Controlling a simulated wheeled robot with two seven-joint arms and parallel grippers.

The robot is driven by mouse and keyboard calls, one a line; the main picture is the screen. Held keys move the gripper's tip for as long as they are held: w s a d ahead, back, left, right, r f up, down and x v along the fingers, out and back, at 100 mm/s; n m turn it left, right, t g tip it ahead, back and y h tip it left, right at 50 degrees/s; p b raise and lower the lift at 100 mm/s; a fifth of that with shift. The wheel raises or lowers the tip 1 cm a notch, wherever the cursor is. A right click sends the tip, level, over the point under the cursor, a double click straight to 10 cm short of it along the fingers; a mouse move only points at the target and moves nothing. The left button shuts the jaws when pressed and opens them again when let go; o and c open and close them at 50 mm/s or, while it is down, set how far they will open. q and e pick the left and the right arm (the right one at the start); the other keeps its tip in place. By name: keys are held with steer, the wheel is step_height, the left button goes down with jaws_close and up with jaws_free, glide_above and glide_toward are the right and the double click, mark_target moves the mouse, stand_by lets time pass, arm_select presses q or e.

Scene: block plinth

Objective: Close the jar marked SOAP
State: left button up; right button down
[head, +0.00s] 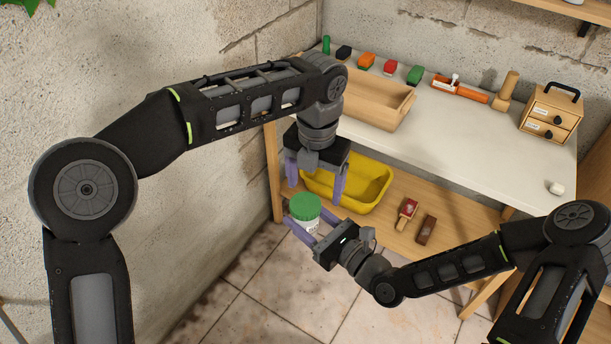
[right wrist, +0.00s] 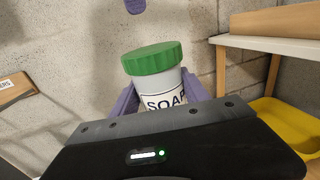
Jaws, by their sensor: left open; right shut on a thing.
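The white jar (head: 306,225) has a green lid (head: 305,206) on its mouth. In the right wrist view, the jar (right wrist: 172,90) reads SOAP, and the ribbed lid (right wrist: 151,58) sits on top; I cannot tell how tightly. My right gripper (head: 306,220) is shut around the jar's body, holding it in front of the bench. My left gripper (head: 316,182) points down above the jar, open and empty, its purple fingers apart and not touching the lid. One of its fingertips shows at the top of the right wrist view (right wrist: 135,5).
A yellow bin (head: 372,190) and two brushes stand on the lower shelf behind the jar. The white benchtop (head: 470,135) above holds a wooden tray (head: 375,120), several coloured blocks, a small drawer box (head: 551,112) and tools. A block wall is at left.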

arm_select(q)
steer(key=shift+s+d+r+y, duration=0.2)
steer(key=shift+d+y, duration=0.1)
steer(key=shift+d, duration=0.05)
steer(key=shift+s+r+n, duration=0.1)
steer(key=shift+r+n, duration=0.05)
steer(key=shift+n, duration=0.45)
steer(key=n, duration=0.2)
steer(key=shift+n, duration=0.3)
steer(key=n, duration=0.5)
steer(key=shift+a+r, duration=0.3)
steer(key=n, duration=0.6)
steer(key=shift+w+a+r, duration=0.2)
steer(key=shift+r, duration=0.05)
steer(key=n, duration=0.5)
steer(key=shift+w+a+r+n, duration=0.15)
steer(key=shift+a+r+n, duration=0.05)
steer(key=shift+a+n, duration=0.1)
steer(key=n, duration=0.5)
steer(key=shift+w+a+r, duration=0.15)
steer(key=shift+w+a, duration=0.05)
steer(key=shift+a, duration=0.1)
steer(key=n, duration=0.6)
steer(key=shift+w+a, duration=0.25)
steer(key=shift+a, duration=0.15)
steer(key=n, duration=0.4)
steer(key=shift+d, duration=0.2)
steer(key=n, duration=0.4)
steer(key=shift+s+d, duration=0.1)
